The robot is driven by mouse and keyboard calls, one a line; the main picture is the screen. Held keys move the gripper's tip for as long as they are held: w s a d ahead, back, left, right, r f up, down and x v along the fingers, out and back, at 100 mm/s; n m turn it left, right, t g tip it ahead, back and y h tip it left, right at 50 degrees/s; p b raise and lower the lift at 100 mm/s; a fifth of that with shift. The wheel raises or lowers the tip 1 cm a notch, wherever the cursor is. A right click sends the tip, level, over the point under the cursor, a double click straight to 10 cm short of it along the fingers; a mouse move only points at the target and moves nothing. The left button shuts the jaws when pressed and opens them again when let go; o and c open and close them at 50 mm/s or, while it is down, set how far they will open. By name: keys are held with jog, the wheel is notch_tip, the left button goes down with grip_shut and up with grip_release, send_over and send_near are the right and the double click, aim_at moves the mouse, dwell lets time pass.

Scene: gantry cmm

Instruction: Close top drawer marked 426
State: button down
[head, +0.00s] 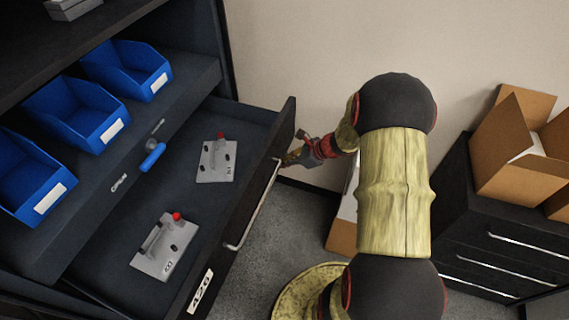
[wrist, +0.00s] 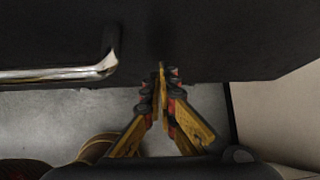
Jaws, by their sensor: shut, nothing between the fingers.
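The top drawer (head: 192,256) marked 426 is pulled well out of the dark cabinet, with its label (head: 199,291) on the front panel. A silver bar handle (head: 252,205) runs along that front and also shows at the left of the wrist view (wrist: 70,73). Two grey metal plates with red knobs, one near (head: 163,246) and one far (head: 216,160), lie in the drawer. My gripper (head: 290,158) is shut and empty at the far end of the drawer front, beyond the handle's end. In the wrist view my fingertips (wrist: 161,70) are at the dark front panel; I cannot tell whether they touch.
Blue bins (head: 77,112) sit on the shelf above the drawer, with a blue-handled tool (head: 152,157) on its edge. A black cabinet (head: 470,225) with cardboard boxes (head: 515,150) stands at the right. Grey floor (head: 283,222) lies in front of the drawer.

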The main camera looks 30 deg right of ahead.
jog(key=w+a, duration=0.6)
jog(key=w, duration=0.2)
jog(key=w+a+b, duration=0.1)
jog(key=w+a, duration=0.5)
jog(key=w, duration=0.3)
jog(key=w+a, duration=0.7)
jog(key=w, duration=0.2)
jog(key=shift+w+b, duration=0.15)
jog(key=shift+b, duration=0.2)
